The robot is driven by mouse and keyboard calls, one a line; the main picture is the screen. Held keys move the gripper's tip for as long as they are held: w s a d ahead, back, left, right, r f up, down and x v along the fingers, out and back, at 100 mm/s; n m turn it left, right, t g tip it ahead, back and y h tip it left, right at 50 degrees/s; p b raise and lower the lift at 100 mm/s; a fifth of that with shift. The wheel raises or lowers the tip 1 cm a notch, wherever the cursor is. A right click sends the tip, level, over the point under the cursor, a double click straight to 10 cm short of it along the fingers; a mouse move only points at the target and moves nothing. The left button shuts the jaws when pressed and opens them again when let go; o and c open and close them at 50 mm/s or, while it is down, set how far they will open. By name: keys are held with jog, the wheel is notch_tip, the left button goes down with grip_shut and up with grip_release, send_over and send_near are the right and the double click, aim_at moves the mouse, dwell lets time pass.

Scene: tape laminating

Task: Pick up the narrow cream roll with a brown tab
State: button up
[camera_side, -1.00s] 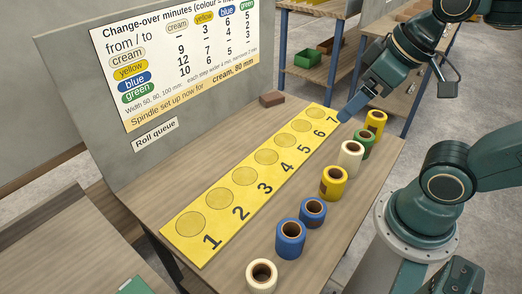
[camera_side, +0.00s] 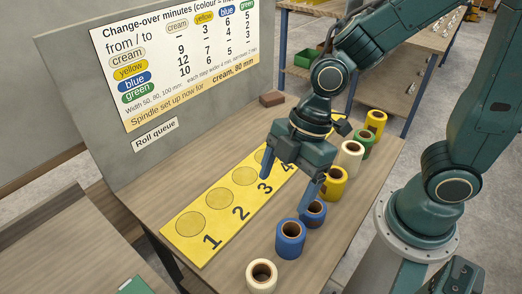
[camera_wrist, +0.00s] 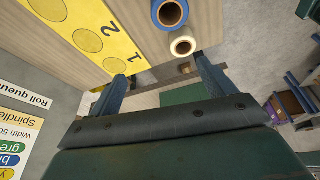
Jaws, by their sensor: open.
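Two cream rolls stand on the wooden bench in the side view: one at the near end (camera_side: 262,277), cut by the frame's bottom edge, and one farther back (camera_side: 350,160). No brown tab is clear on either, and I cannot tell which is the narrow one. The wrist view shows a cream roll (camera_wrist: 183,46) beside a blue roll, just beyond my fingers. My gripper (camera_side: 287,188) is open and empty, above the bench between the yellow strip and the roll row. Its fingers also show in the wrist view (camera_wrist: 160,71).
Blue rolls (camera_side: 290,240) (camera_side: 313,214), yellow rolls (camera_side: 333,186) (camera_side: 375,123) and a green roll (camera_side: 364,146) stand in the same row. The numbered yellow strip (camera_side: 190,245) has empty circles where visible. A grey board (camera_side: 75,90) rises behind.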

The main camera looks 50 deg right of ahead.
jog(key=s+a+f+n+g+y, duration=0.1)
jog(key=s+a+f+n+g, duration=0.1)
jog(key=a+f+n, duration=0.2)
jog(key=shift+a+f, duration=0.4)
jog(key=shift+f, duration=0.05)
jog(key=shift+f, duration=0.1)
send_over(262, 275)
jog(key=d, duration=0.1)
jog(key=shift+s+f, duration=0.25)
jog(key=shift+f, duration=1.6)
jog(key=shift+s+f, duration=0.2)
jog(key=shift+f, duration=1.8)
jog(key=shift+a, duration=0.1)
jog(key=shift+x, duration=2.6)
jog(key=shift+w, duration=0.2)
jog(key=shift+c, duration=0.4)
jog(key=c, duration=1)
